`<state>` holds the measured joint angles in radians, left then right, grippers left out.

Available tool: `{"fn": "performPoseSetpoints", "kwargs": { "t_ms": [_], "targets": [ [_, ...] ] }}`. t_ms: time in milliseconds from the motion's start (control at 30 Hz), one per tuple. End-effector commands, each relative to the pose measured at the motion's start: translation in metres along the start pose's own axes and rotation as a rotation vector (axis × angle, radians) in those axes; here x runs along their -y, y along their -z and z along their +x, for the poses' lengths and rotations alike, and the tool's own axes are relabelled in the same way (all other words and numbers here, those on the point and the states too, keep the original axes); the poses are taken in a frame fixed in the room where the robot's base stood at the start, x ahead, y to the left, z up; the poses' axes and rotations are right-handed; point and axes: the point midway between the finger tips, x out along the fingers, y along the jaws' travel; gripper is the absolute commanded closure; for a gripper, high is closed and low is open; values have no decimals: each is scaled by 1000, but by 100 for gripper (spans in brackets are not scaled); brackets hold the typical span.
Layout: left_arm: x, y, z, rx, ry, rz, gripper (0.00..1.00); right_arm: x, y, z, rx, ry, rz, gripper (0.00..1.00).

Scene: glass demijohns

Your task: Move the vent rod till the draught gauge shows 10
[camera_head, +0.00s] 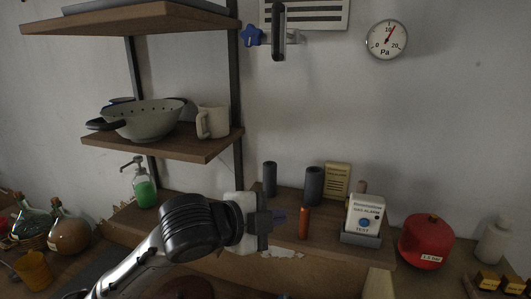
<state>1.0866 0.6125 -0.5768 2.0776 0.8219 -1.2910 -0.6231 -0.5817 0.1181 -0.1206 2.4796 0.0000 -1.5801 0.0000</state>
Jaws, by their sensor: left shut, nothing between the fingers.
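The draught gauge (386,39) is a round white dial on the wall at the upper right, marked 0, 10, 20 and Pa. Its red needle points up and slightly right, close to the 10; the exact reading is too small to tell. A blue star-shaped knob (252,36) sits left of an upright dark slotted bracket (279,32) below a vent grille (318,14); a short rod, apparently the vent rod, is at the bracket. My left gripper (265,222) is shut and empty, low in front of the counter shelf, well below the knob. My right gripper is out of view.
Wooden shelves at left hold a colander (146,120) and a mug (213,122). Dark cylinders (314,185), a gas alarm box (364,216) and a red canister (426,241) stand at the back. Demijohns (70,230) stand far left. The wall below the gauge is clear.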

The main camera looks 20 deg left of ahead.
Motion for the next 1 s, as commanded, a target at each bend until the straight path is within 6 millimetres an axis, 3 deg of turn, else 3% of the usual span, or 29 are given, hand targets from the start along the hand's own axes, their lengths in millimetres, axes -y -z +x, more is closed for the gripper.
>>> {"fn": "performPoseSetpoints", "kwargs": {
  "t_ms": [33, 200, 400, 600, 733, 867, 1000],
  "targets": [
    [31, 10, -15, -6, 38, 57, 100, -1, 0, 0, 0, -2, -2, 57],
    [112, 41, -69, -31, 132, 214, 100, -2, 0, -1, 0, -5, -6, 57],
    [179, 72, -137, -45, 233, 343, 100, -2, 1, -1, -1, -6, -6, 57],
    [214, 91, -187, -52, 303, 414, 100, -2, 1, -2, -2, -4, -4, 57],
    [225, 98, -204, -56, 327, 436, 100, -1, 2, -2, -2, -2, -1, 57],
    [231, 102, -204, -58, 334, 444, 100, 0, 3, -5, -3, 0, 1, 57],
    [238, 105, -188, -58, 333, 444, 100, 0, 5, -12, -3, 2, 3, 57]
  ]
}}
